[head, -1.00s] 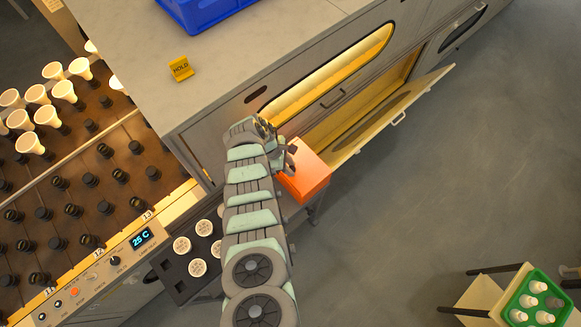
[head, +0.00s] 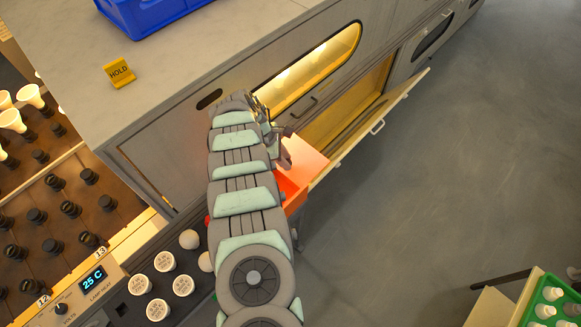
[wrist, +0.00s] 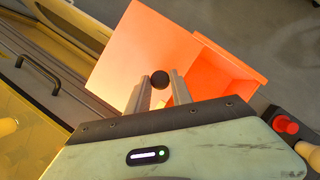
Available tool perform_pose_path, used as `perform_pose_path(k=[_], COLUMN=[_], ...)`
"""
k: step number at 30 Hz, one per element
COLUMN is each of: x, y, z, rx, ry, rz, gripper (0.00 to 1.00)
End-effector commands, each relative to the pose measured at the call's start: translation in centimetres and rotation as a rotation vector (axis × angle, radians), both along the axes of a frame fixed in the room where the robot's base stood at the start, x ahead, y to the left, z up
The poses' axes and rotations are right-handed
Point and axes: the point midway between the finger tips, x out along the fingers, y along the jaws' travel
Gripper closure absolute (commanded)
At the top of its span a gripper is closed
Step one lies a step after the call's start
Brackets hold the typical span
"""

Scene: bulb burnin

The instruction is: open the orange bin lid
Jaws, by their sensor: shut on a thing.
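The orange bin (head: 292,193) stands beside the grey cabinet, partly hidden behind my arm in the head view. Its orange lid (wrist: 140,45) is tilted up, and part of the bin's inside (wrist: 222,78) shows beside it in the wrist view. The raised lid also shows in the head view (head: 305,156). My gripper (wrist: 158,82) is shut on the lid's dark round knob (wrist: 159,79), with one finger on each side of it.
A cabinet door (head: 372,135) hangs open just beyond the bin, with a handle on its face. A tray of white bulbs (head: 160,285) is left of my arm. A red button (wrist: 287,125) is right of the bin.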

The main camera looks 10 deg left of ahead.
Motion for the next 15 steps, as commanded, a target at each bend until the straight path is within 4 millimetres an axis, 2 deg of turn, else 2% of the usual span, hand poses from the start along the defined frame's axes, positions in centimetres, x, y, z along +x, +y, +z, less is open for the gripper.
perform_pose_path(k=[9, 10, 15], x=[-0.07, -0.06, -0.04], y=[0.08, 0.07, 0.04], z=[-0.06, -0.06, -0.02], rx=[0.000, 0.000, 0.000], ry=[0.002, 0.002, 0.002], rz=[0.003, 0.003, 0.002], gripper=[1.00, 0.71, 0.57])
